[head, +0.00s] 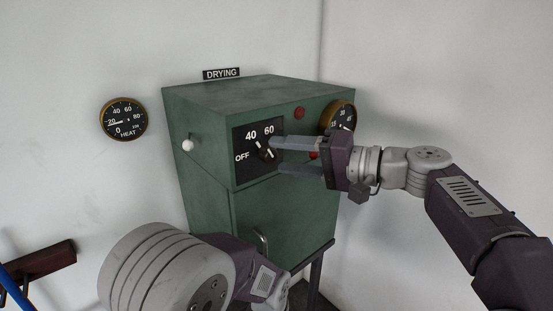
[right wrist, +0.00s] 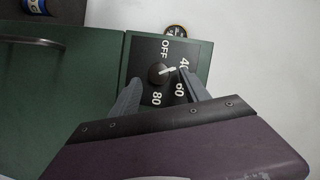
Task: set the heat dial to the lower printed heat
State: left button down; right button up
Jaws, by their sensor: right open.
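The heat dial is a dark round knob (head: 266,154) on a black plate on the front of the green drying cabinet (head: 215,95). The plate shows OFF, 40 and 60 in the head view; 80 also shows in the right wrist view. The knob (right wrist: 157,74) has a white pointer that lies toward the 40 side. My right gripper (head: 277,155) is open, with its fingers spread on either side of the knob in the right wrist view (right wrist: 160,76). Contact cannot be told. My left arm is low in the head view; its gripper does not show.
A round HEAT gauge (head: 123,119) hangs on the wall at left under no cover. Another gauge (head: 338,117) and a red lamp (head: 299,112) are on the cabinet's front. A white ball knob (head: 188,145) sticks out from its side. A DRYING sign (head: 221,73) is above.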

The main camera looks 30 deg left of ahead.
jog(key=d+b, duration=0.1)
jog(key=d, duration=0.5)
jog(key=shift+d+r, duration=0.25)
jog(key=shift+r, duration=0.1)
